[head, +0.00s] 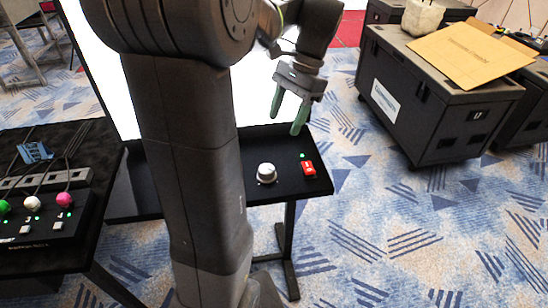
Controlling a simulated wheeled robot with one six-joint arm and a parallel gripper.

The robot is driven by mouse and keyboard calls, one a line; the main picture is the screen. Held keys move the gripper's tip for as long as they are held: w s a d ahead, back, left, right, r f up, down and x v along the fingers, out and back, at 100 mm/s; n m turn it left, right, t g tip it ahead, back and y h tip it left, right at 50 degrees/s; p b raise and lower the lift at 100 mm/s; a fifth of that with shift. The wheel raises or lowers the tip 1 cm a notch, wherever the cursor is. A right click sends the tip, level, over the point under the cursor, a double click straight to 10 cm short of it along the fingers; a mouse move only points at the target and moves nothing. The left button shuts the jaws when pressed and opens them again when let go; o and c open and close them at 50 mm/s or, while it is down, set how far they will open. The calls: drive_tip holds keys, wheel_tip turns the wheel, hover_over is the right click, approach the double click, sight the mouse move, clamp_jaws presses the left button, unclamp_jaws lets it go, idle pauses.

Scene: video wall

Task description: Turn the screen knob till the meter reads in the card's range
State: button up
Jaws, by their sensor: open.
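The screen knob (266,173) is a silvery-white round knob on the black shelf (290,192) below a bright white screen (103,75). My gripper (286,114) hangs above and slightly right of the knob in the picture, in front of the white screen. Its two green-tipped fingers are apart, with nothing between them, and it does not touch the knob. My arm covers much of the screen and part of the shelf. I cannot make out a meter or a range card in this view.
A red switch (309,169) with a small green light sits right of the knob. A black table at left holds a panel (42,226) with coloured knobs and cables. A black case (428,105) bearing a brown envelope (470,53) stands at right. Patterned carpet is clear at lower right.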

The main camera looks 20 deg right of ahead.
sight(267, 169)
drive_tip(key=x, duration=1.3)
drive_tip(key=shift+b, duration=0.35)
drive_tip(key=c, duration=1)
